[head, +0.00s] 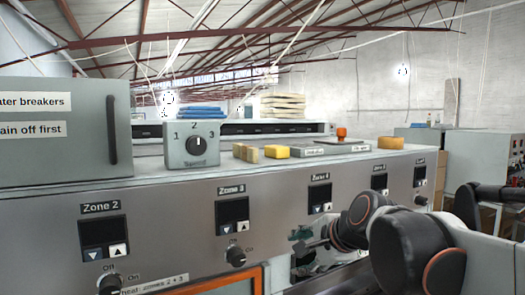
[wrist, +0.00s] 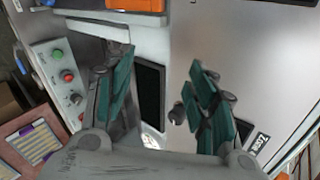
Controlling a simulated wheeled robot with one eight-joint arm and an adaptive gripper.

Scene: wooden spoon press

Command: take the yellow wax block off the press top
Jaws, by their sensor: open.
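The yellow wax block (head: 277,152) sits on the press top (head: 200,170) in the head view, near the front edge. A tan block or bundle (head: 246,153) is just left of it, and a flat grey piece (head: 308,151) is just right. My gripper (head: 308,243) is low in front of the press's front panel, below the level of the top and apart from the block. In the wrist view my gripper (wrist: 162,60) shows two spread teal-padded fingers with nothing between them. The wax block is not in the wrist view.
A grey dial box (head: 195,146) stands left of the blocks. An orange-knobbed item (head: 341,134) and an orange-tan block (head: 391,143) are to the right. Knobs stick out of the front panel, such as this one (head: 236,256). A button box (wrist: 60,75) shows in the wrist view.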

